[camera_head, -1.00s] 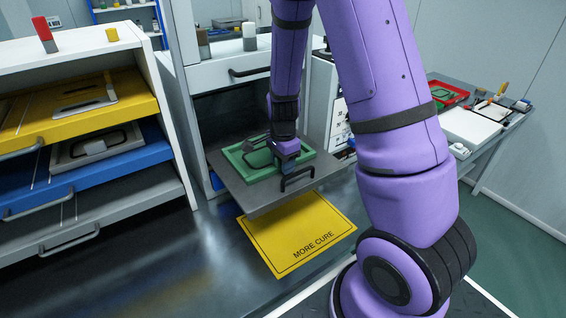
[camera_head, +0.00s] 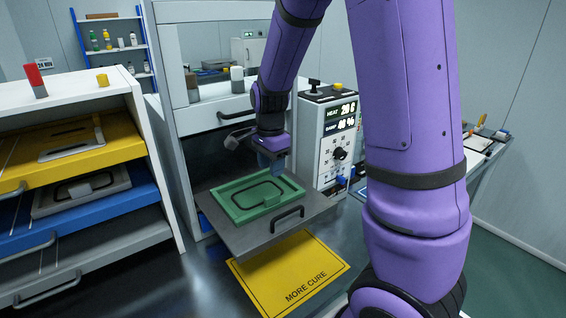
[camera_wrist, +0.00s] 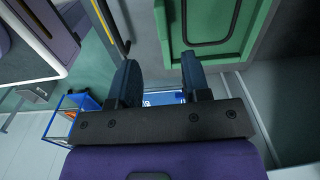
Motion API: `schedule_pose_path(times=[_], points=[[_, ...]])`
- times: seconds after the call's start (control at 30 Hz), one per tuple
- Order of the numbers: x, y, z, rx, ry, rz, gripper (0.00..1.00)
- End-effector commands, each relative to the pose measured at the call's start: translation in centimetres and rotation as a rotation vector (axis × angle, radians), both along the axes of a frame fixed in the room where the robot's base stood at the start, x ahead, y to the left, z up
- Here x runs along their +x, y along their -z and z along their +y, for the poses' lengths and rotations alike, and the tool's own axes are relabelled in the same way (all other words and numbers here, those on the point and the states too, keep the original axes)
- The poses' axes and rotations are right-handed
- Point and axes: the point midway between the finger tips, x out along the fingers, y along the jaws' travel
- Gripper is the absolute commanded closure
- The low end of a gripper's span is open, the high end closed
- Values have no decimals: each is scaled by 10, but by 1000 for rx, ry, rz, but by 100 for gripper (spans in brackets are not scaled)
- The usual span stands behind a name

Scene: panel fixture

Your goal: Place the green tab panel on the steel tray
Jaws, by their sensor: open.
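The green tab panel (camera_head: 257,196), with a dark looped line and a raised green block, lies flat on the pulled-out grey steel tray (camera_head: 262,237). The tray has a dark handle at its front and sticks out of a grey cabinet. My gripper (camera_head: 270,168) is above the panel's back edge, apart from it and empty. In the wrist view my gripper (camera_wrist: 161,82) shows two spread dark blue fingers with nothing between them. The panel (camera_wrist: 207,22) shows beyond them at the upper right.
A rack at the left holds yellow (camera_head: 85,147), blue (camera_head: 85,216) and grey (camera_head: 60,262) trays; the upper two carry grey panels. A yellow MORE CURE mat (camera_head: 290,275) lies below the steel tray. A control box (camera_head: 328,140) stands right of the cabinet.

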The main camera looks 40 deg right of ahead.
Motion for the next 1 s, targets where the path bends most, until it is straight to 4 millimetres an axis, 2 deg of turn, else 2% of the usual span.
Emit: schedule_pose_path(times=[0.27, 0.4, 0.6, 0.8, 1.0], points=[[-38, -67, 20, 30, -339, -117, 57], [-67, -101, 30, 16, -556, -188, 57], [-113, -141, 44, -51, -863, -279, 57], [-162, -169, 55, -167, -1162, -346, 57], [-203, -182, 63, -291, -1395, -371, 57]])
